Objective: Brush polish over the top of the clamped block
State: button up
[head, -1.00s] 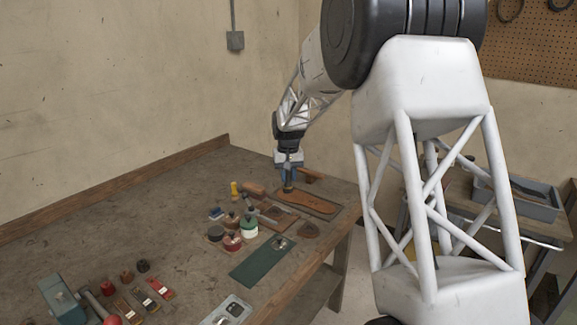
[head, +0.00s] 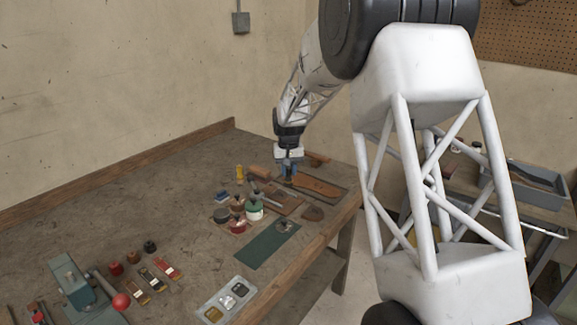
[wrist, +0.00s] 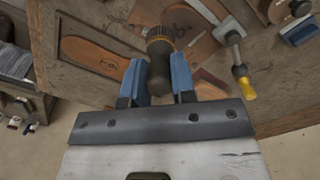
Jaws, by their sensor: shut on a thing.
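My gripper (head: 289,170) is at the far right part of the bench, low beside a brown leather sole (head: 320,187). In the wrist view its two blue fingers (wrist: 159,72) are shut on a dark round-handled brush (wrist: 159,50) with a yellow ring; its far end is dark, and the bristles are hard to make out. A teal vise (head: 70,278) with a red ball on its handle stands at the front left, far from my gripper. A grey tray (head: 227,299) with several coloured wells lies at the front edge.
Several small tins (head: 237,205) and a green mat (head: 267,245) lie between my gripper and the tray. In the wrist view, a yellow-handled tool (wrist: 239,72) lies right of the brush and the leather sole (wrist: 92,42) left. The bench's left rear is clear.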

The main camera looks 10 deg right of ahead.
aim_at(287, 182)
jog(key=shift+f, duration=2.4)
jog(key=shift+w+f, duration=0.1)
jog(key=shift+f, duration=0.25)
jog(key=shift+w+a+f, duration=0.15)
jog(key=shift+w+a, duration=2.25)
jog(key=shift+w, duration=0.15)
jog(key=shift+s+d, duration=2.35)
jog(key=shift+s, duration=0.2)
jog(key=shift+s+a, duration=0.35)
jog(key=shift+s, duration=0.1)
jog(key=shift+w+a, duration=2.4)
jog(key=shift+w, duration=0.25)
jog(key=shift+s+d, duration=2.45)
jog(key=shift+s, duration=0.2)
jog(key=shift+r, duration=4.05)
